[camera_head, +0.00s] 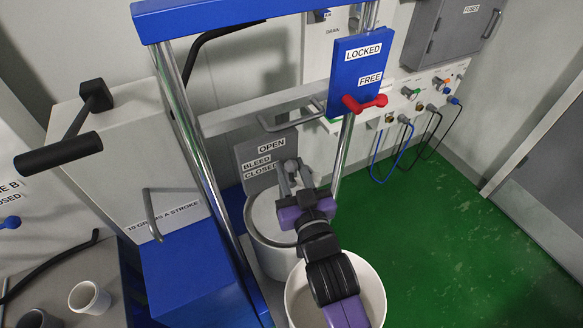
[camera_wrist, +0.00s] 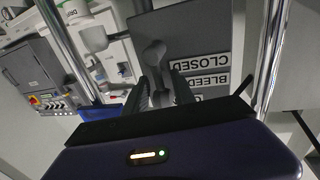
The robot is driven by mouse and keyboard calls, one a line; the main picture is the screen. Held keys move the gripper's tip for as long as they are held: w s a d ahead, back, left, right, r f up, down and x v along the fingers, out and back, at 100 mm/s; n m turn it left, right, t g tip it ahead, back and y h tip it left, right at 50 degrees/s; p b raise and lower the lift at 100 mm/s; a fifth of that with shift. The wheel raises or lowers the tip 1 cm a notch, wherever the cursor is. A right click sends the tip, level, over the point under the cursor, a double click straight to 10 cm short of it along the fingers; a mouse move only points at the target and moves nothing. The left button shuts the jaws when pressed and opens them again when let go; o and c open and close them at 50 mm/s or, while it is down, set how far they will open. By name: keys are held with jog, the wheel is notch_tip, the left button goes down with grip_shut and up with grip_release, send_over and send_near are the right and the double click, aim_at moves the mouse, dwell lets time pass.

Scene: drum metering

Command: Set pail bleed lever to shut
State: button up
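The grey bleed plate (camera_head: 248,153) stands above a white pail (camera_head: 268,225) and carries the labels OPEN, BLEED and CLOSED from top to bottom. The grey bleed lever (camera_wrist: 154,52) with its rounded end shows in the wrist view beside the CLOSED label, which appears upside down there. My gripper (camera_head: 292,177) is at the plate, right of the labels. In the wrist view its two fingers (camera_wrist: 161,88) lie on either side of the lever's stem. Whether they press on it is not clear. My wrist hides part of the pail.
A second white pail (camera_head: 373,282) stands in front, partly under my arm. A blue LOCKED/FREE panel (camera_head: 358,70) with a red handle (camera_head: 365,103) hangs right of my gripper. The green floor (camera_head: 440,230) at right is clear.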

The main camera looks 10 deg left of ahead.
grip_shut()
dwell(1.4)
